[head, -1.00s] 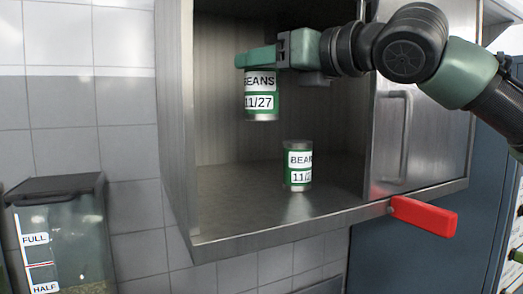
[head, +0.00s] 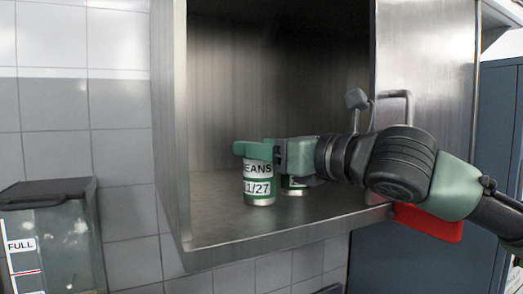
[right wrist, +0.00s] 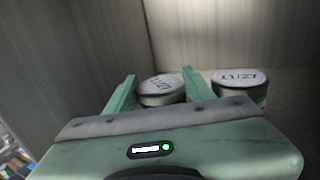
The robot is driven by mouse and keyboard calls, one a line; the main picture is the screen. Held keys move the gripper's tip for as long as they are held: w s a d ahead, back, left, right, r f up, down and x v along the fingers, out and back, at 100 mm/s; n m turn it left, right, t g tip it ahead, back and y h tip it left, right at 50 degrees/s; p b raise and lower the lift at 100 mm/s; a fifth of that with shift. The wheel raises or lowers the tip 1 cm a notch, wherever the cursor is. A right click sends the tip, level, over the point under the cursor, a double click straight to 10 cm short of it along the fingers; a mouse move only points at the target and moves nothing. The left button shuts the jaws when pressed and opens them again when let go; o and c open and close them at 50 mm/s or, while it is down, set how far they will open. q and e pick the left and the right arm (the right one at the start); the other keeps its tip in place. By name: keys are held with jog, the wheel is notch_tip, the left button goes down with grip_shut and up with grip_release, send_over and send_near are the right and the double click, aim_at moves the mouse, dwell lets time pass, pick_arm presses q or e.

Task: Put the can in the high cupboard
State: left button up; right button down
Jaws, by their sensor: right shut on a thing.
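The can (head: 258,187), with a green and white BEANS 11/27 label, is upright inside the open metal cupboard (head: 280,241). My right gripper (head: 256,150) is shut on it near its top. The can's base is at or very close to the cupboard floor; I cannot tell whether it touches. In the right wrist view the can's lid (right wrist: 160,85) sits between the two fingers of my right gripper (right wrist: 159,80). My left gripper is not in view.
A second beans can (head: 293,187) stands to the right, partly hidden by my gripper; the right wrist view shows its lid (right wrist: 240,78). The cupboard door (head: 430,80) is on the right. A red object (head: 430,222) hangs below. A dark-lidded container (head: 45,195) stands left.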

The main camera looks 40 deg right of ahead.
jog(key=c, duration=0.8)
grip_release()
jog(key=shift+o, duration=1.2)
jog(key=shift+a, duration=0.1)
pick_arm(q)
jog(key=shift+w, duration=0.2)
pick_arm(e)
jog(key=shift+s+f+b, duration=0.1)
jog(key=shift+s+b, duration=0.3)
jog(key=shift+s, duration=0.1)
jog(key=s+b, duration=0.1)
jog(key=s, duration=0.2)
jog(key=s+b, duration=0.2)
jog(key=s, duration=0.2)
jog(key=s+b, duration=0.1)
jog(key=s, duration=0.3)
jog(key=shift+d, duration=0.25)
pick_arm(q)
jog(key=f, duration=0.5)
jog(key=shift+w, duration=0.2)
pick_arm(e)
jog(key=shift+a, duration=0.1)
